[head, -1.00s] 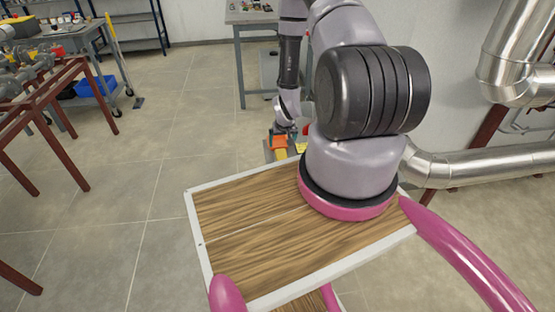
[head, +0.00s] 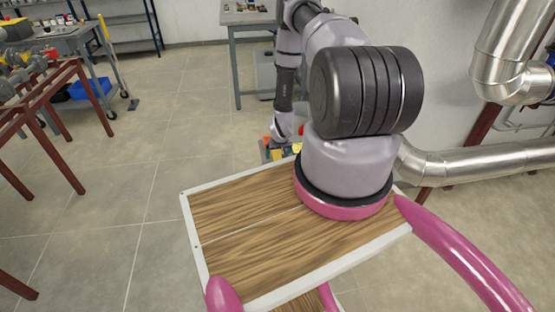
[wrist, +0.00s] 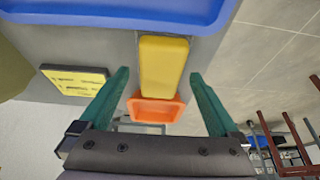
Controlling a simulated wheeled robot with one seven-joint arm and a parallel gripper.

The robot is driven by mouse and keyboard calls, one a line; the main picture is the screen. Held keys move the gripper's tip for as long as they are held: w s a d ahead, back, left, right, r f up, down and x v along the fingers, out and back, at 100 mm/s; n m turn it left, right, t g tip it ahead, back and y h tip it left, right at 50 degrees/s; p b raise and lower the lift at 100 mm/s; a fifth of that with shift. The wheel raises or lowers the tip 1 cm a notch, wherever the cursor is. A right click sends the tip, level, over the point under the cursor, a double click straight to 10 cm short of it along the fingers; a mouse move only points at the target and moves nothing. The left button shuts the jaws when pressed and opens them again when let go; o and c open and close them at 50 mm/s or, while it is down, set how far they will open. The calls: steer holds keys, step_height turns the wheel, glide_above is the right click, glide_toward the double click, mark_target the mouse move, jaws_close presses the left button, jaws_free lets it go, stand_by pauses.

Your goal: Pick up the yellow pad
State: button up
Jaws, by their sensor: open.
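The yellow pad (wrist: 164,66), a smooth rounded rectangular block, lies on a grey surface in the wrist view. My gripper (wrist: 158,75) is open, with one green finger on each side of the pad's line and gaps to both sides. I cannot tell how far above the pad the fingertips are. In the head view my arm reaches down to the small cluster of coloured items, where a yellow patch (head: 276,154) shows beside an orange one. The fingers are too small to make out there.
An orange tray (wrist: 157,110) adjoins the pad's lower end in the wrist view. A blue bin (wrist: 130,14) lies across the top. A flat yellow piece with dark marks (wrist: 74,82) lies left of the fingers. Silver pipes (head: 480,155) run at the right.

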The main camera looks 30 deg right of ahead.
mark_target(278, 156)
steer(key=shift+f, duration=0.2)
stand_by(0.6)
steer(key=c, duration=1.4)
step_height(278, 156, up, 10)
steer(key=shift+r, duration=0.25)
